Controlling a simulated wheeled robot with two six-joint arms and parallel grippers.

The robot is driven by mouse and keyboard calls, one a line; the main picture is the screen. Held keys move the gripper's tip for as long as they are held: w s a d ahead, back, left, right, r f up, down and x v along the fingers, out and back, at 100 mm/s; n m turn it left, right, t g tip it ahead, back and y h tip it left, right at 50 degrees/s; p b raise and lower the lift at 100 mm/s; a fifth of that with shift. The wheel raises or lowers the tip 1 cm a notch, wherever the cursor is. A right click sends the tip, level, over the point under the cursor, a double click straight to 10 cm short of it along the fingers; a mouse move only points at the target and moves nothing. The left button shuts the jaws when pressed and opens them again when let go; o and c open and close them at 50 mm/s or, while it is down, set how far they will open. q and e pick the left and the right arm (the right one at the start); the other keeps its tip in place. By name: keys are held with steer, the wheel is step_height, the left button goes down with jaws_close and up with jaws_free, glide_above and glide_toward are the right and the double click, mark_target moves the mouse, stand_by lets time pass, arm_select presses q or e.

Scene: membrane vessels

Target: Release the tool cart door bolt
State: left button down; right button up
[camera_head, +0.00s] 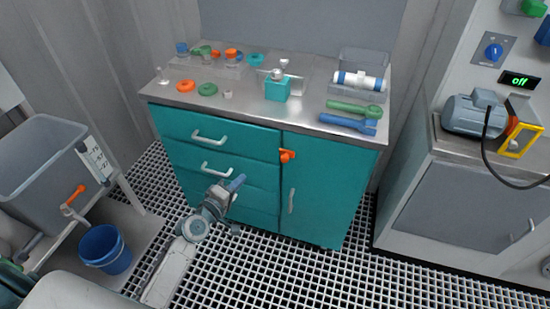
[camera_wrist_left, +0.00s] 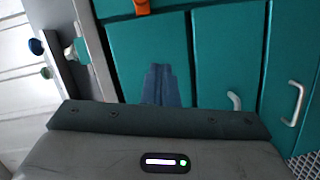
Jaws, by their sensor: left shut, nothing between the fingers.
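The teal tool cart (camera_head: 222,135) has drawers on the left and a door (camera_head: 318,190) on the right with a pale vertical handle (camera_head: 291,200). The orange door bolt (camera_head: 287,156) sits at the upper left edge of the door, by the drawers. It is partly cut off at the top of the left wrist view (camera_wrist_left: 142,6). My left gripper (camera_head: 238,183) is shut and empty in front of the drawers, below and left of the bolt and apart from it. Its blue-grey fingers (camera_wrist_left: 160,84) point at the teal front in the left wrist view. My right gripper is not in view.
The cart's metal top (camera_head: 240,100) holds rings, green and blue wrenches (camera_head: 348,122) and a white cylinder. A grey bench (camera_head: 455,195) with a pump stands to the right. A grey tank (camera_head: 45,165) and blue bucket (camera_head: 104,248) stand left.

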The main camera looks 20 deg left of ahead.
mark_target(280, 152)
arm_select(q)
steer(key=shift+w+d+r+t, duration=0.1)
steer(key=shift+r+t, duration=0.05)
steer(key=shift+r, duration=0.5)
steer(key=shift+w+d+r+t, duration=0.1)
steer(key=shift+r+t, duration=0.05)
steer(key=shift+r, duration=0.45)
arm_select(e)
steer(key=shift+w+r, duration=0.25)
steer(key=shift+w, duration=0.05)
